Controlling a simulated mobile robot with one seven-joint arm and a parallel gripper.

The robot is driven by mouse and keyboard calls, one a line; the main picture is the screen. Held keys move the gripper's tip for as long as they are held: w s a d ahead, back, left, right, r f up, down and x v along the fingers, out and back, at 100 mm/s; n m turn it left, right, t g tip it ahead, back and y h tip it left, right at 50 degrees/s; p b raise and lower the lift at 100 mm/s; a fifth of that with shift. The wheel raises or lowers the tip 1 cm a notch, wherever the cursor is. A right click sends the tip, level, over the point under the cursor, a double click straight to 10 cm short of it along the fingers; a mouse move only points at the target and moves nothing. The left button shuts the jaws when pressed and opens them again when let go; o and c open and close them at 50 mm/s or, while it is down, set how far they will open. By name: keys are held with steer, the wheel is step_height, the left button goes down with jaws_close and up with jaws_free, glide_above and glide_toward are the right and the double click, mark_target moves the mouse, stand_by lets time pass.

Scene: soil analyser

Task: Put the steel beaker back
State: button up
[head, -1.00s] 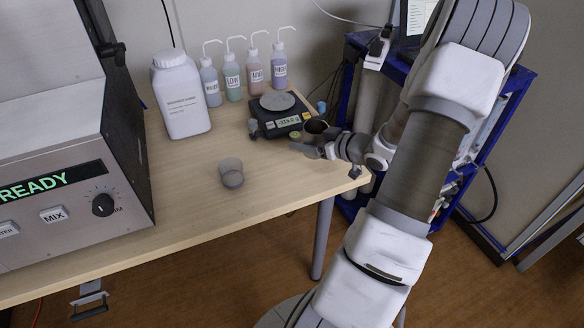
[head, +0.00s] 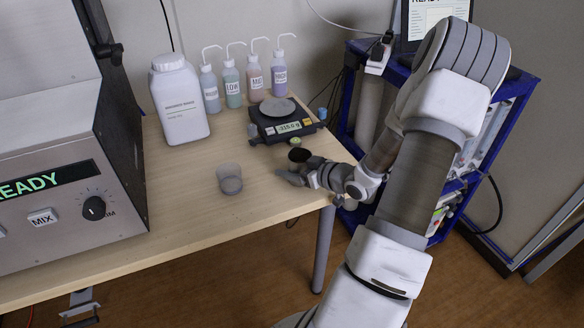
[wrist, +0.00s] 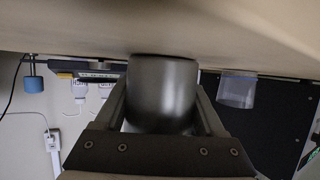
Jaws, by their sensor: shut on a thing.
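The steel beaker (head: 299,155) is in my gripper (head: 297,170) near the right end of the wooden table, in front of the scale. In the wrist view the beaker (wrist: 162,95) fills the middle, with a finger on each side of it. My gripper is shut on it. The wrist view is upside down, with the table (wrist: 165,25) along the top. The beaker's base is close to the table surface; I cannot tell whether it touches.
A black scale (head: 285,123) with a round plate stands behind the beaker. A clear plastic cup (head: 230,180) stands to its left. Several wash bottles (head: 231,84) and a white jug (head: 180,105) line the back. The analyser (head: 70,150) is at the left. Front-middle tabletop is clear.

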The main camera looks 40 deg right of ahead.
steer(key=o, duration=1.5)
steer(key=shift+f, duration=0.1)
steer(key=shift+r, duration=0.2)
steer(key=shift+s+d+r+p, duration=0.1)
steer(key=shift+s+r+p, duration=0.1)
steer(key=shift+s+p, duration=0.1)
steer(key=p+v, duration=0.3)
steer(key=v, duration=0.8)
steer(key=shift+s, duration=0.15)
